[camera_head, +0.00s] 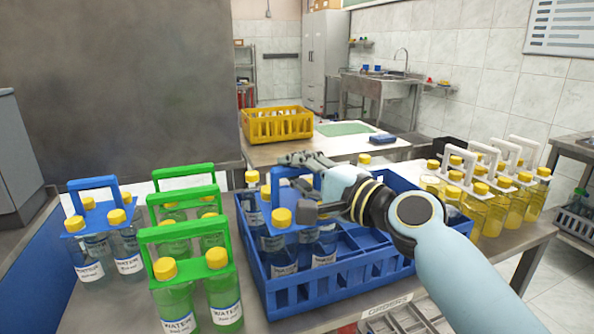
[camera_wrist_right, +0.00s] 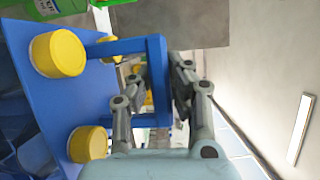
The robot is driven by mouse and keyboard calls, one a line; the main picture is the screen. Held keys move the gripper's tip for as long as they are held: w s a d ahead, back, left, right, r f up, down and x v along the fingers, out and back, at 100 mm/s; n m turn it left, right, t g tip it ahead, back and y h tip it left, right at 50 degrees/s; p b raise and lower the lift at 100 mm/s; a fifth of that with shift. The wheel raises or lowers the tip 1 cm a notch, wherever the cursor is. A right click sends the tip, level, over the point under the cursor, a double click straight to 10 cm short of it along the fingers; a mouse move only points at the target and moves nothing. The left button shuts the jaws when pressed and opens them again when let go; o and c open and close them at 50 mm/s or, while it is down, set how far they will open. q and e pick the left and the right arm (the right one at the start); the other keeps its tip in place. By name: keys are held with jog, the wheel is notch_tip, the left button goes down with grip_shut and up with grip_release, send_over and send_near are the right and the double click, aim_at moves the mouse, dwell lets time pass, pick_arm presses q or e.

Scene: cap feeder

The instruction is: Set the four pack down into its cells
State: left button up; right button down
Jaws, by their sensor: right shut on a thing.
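My right gripper (camera_head: 300,184) is shut on the handle of a blue four pack (camera_head: 285,232), a carrier with yellow-capped bottles. The pack is over the left part of a blue crate (camera_head: 330,294) with divided cells. Its lower bottle parts are among the crate walls; I cannot tell whether they touch the floor. The gripper and arm hide some caps and the crate's back. My left gripper is not in view.
Green carriers (camera_head: 190,240) and another blue pack (camera_head: 97,222) stand left of the crate. White-handled packs with yellow bottles (camera_head: 490,190) stand at the right. A yellow crate (camera_head: 277,125) sits on a table behind. Crate cells right of the pack look empty.

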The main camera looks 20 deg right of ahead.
aim_at(296, 193)
jog(key=f, duration=0.3)
jog(key=shift+s+f+g, duration=0.25)
jog(key=shift+s+g, duration=0.05)
jog(key=shift+s, duration=0.05)
jog(key=c, duration=1.2)
grip_release()
jog(key=shift+w+a+f, duration=0.1)
jog(key=shift+w, duration=0.1)
jog(key=shift+s+f, duration=0.15)
jog(key=v, duration=0.7)
jog(key=r+v, duration=0.1)
jog(key=v, duration=0.3)
jog(key=shift+s+d+r, duration=0.15)
jog(key=shift+s+d, duration=0.05)
jog(key=shift+s, duration=0.05)
jog(key=shift+r, duration=0.1)
